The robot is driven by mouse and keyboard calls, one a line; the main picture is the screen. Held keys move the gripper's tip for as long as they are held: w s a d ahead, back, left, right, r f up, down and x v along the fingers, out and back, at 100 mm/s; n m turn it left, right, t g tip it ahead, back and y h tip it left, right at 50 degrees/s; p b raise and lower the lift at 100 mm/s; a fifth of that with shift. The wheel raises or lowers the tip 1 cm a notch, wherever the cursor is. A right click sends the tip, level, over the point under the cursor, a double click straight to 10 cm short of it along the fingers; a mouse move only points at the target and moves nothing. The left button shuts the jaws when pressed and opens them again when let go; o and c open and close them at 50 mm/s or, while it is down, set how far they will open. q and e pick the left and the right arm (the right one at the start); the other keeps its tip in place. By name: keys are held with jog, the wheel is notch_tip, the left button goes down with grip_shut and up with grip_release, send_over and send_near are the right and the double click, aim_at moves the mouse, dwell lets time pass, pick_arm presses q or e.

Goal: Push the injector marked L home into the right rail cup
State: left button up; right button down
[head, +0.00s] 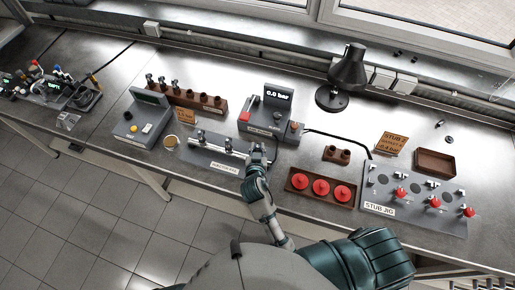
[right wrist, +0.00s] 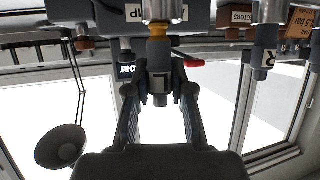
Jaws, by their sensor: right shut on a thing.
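My right gripper (head: 257,158) is at the right end of the metal rail (head: 218,144) on its grey stand in the head view. In the right wrist view the gripper (right wrist: 160,98) is shut on a dark grey injector (right wrist: 160,84) with a white letter that looks like an L. An orange band (right wrist: 157,52) shows between its body and the silver rail cup (right wrist: 163,10). The injector lines up with the cup; how deep its tip sits is hidden. A second injector (right wrist: 264,56), marked R, is at another cup (right wrist: 272,10).
A pressure unit (head: 272,113) reading 0.0 bar stands just behind the gripper. A control box (head: 143,118) stands left of the rail. A brown tray (head: 319,203) with red caps and the stub jig (head: 417,198) lie to the right. A black lamp (head: 346,72) stands behind.

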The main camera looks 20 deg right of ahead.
jog(key=shift+a+f, duration=0.25)
jog(key=shift+f, duration=0.1)
dwell(0.5)
jog(key=c, duration=0.9)
grip_release()
jog(key=shift+c, duration=0.2)
notch_tip(320, 180, up, 5)
jog(key=p, duration=0.4)
jog(key=shift+r+p, duration=0.65)
jog(key=shift+r, duration=0.6)
